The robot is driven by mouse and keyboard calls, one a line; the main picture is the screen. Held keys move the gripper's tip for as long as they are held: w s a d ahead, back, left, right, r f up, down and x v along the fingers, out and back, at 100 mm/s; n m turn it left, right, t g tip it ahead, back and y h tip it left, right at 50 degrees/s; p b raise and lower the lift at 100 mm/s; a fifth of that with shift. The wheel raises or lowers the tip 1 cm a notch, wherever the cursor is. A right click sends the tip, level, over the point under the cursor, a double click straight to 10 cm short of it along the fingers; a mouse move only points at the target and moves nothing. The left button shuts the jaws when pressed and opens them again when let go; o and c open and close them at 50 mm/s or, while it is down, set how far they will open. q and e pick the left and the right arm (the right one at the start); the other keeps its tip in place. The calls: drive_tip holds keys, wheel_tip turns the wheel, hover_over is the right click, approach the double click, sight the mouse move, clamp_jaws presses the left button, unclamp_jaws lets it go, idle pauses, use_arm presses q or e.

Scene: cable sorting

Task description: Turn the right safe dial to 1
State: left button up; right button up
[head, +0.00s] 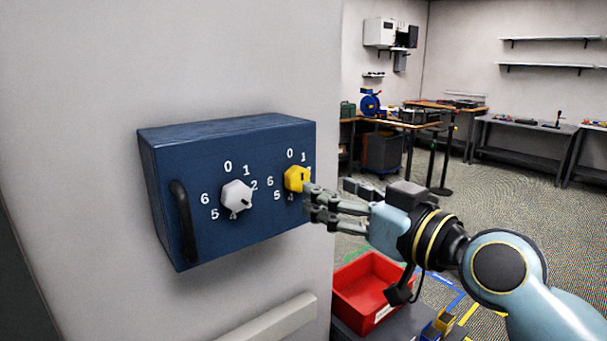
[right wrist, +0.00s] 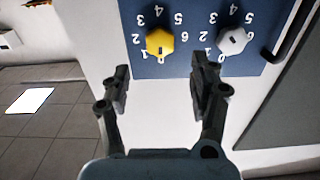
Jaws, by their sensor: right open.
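A blue safe (head: 180,150) is on a pale wall, with two numbered dials on its front. The left dial (head: 236,196) is a white knob. My right gripper (head: 312,204) is just in front of and below the yellow dial, its fingers hiding some numbers. In the right wrist view, upside down, the yellow dial (right wrist: 159,41) lies beyond the gap between the open, empty fingers (right wrist: 160,82). My left gripper is out of view.
A dark handle (head: 182,221) stands out from the safe's left side. A red bin (head: 371,292) sits below my right arm, with small yellow and blue bins beside it. Workbenches and shelves stand far back; open floor lies between.

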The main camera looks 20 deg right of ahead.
sight(302, 179)
drive_tip(key=p+x, duration=0.1)
drive_tip(key=x, duration=0.6)
drive_tip(key=shift+w, duration=0.1)
drive_tip(key=c, duration=1.1)
